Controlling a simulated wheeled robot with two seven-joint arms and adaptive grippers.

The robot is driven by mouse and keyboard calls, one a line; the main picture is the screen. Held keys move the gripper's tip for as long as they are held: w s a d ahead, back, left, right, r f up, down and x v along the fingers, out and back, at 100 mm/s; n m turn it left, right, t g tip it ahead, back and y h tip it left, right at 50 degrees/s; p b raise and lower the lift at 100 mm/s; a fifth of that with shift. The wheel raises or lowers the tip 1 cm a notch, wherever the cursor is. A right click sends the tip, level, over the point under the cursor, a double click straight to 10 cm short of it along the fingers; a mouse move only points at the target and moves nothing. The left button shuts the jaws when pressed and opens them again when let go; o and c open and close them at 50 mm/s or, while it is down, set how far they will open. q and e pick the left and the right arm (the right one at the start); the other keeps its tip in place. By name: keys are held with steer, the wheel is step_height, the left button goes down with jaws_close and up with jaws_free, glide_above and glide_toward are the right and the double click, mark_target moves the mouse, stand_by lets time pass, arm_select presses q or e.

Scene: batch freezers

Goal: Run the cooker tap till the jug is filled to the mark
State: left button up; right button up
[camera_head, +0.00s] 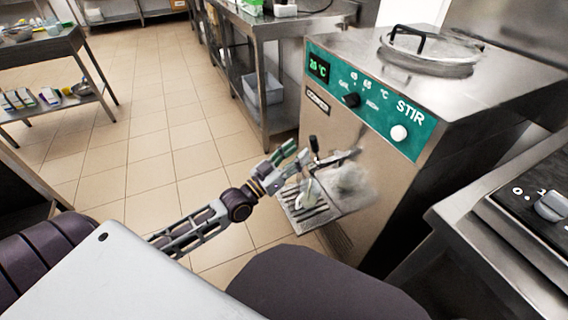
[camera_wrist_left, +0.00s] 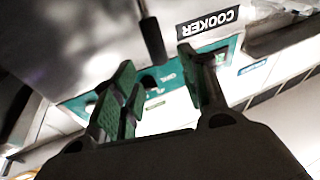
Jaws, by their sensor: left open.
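The cooker (camera_head: 345,125) is a steel cabinet with a green control panel. Its tap lever (camera_head: 313,143) is a black upright handle low on the front. My left gripper (camera_head: 316,156) is open at the tap, with the lever between its fingers in the picture. In the left wrist view the black lever (camera_wrist_left: 152,40) shows between and beyond the spread green-padded fingers (camera_wrist_left: 165,80); contact cannot be told. A pale shape, apparently the jug (camera_head: 308,192), is partly hidden below the gripper, over the slotted drip tray (camera_head: 304,214). Its mark and level cannot be made out. My right gripper is out of view.
The panel display (camera_head: 319,67) reads about 28 °C, beside a black knob (camera_head: 351,100) and a white knob (camera_head: 399,132). A round clear lid (camera_head: 430,55) covers the top. Another steel unit (camera_head: 480,215) stands close at right. The tiled floor (camera_head: 150,150) at left is open.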

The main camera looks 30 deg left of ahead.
arm_select(q)
steer(key=shift+v, duration=2.2)
stand_by(5.8)
